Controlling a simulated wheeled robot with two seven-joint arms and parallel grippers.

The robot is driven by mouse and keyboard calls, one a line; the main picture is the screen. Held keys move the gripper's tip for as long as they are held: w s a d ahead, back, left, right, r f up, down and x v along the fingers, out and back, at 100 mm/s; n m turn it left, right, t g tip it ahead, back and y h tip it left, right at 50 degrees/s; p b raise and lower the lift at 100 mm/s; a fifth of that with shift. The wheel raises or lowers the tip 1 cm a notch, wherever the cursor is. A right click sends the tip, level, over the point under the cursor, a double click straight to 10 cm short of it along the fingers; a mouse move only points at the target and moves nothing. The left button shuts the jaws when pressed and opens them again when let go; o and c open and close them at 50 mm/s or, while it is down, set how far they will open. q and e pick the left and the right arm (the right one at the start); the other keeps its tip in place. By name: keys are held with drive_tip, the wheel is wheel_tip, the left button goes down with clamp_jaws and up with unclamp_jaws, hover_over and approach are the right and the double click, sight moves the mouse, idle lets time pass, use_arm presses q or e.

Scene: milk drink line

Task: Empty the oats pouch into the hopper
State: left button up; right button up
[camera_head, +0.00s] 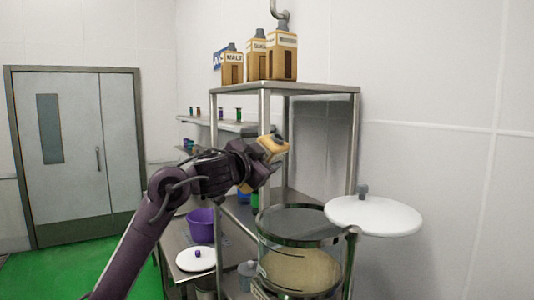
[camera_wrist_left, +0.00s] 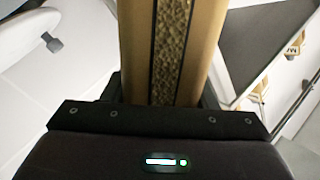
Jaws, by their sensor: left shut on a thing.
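My left gripper (camera_head: 262,166) is shut on a tan pouch (camera_head: 274,146) and holds it raised in front of the shelf rack, above and left of the hopper. In the left wrist view the pouch (camera_wrist_left: 205,30) has a dark-edged window strip with flaky oats behind it. The pouch looks tilted in the head view; whether its mouth is open I cannot tell. The hopper (camera_head: 300,250) is a clear drum with a metal rim, and pale beige material fills its lower part. Its white round lid (camera_head: 385,218) sits swung out to the right. My right gripper is not in view.
A metal shelf rack (camera_head: 330,91) stands behind the arm, with several carton-like bottles (camera_head: 283,58) on top. A purple bowl (camera_head: 201,226) and a white lid (camera_head: 196,260) are on the lower bench at left. A grey double door (camera_head: 80,150) is far left.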

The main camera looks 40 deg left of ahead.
use_arm(q)
drive_tip(key=f+m, duration=0.1)
drive_tip(key=m, duration=0.1)
drive_tip(key=w+f+m, duration=0.1)
drive_tip(key=m, duration=0.2)
drive_tip(key=f+m, duration=0.1)
drive_tip(key=m, duration=0.1)
drive_tip(key=shift+w+a+f+m, duration=0.15)
drive_tip(key=shift+w+m, duration=0.1)
drive_tip(key=shift+m, duration=0.15)
drive_tip(key=shift+s+f+m+b, duration=0.15)
drive_tip(key=shift+f+m+b, duration=0.2)
drive_tip(key=shift+m+b, duration=0.35)
drive_tip(key=shift+s+f+m, duration=0.2)
drive_tip(key=shift+f+m, duration=0.1)
drive_tip(key=shift+m, duration=0.8)
drive_tip(key=m, duration=0.2)
drive_tip(key=f+m+b, duration=0.1)
drive_tip(key=m, duration=0.1)
drive_tip(key=shift+w, duration=0.1)
drive_tip(key=shift+f+m, duration=0.3)
drive_tip(key=shift+m, duration=1)
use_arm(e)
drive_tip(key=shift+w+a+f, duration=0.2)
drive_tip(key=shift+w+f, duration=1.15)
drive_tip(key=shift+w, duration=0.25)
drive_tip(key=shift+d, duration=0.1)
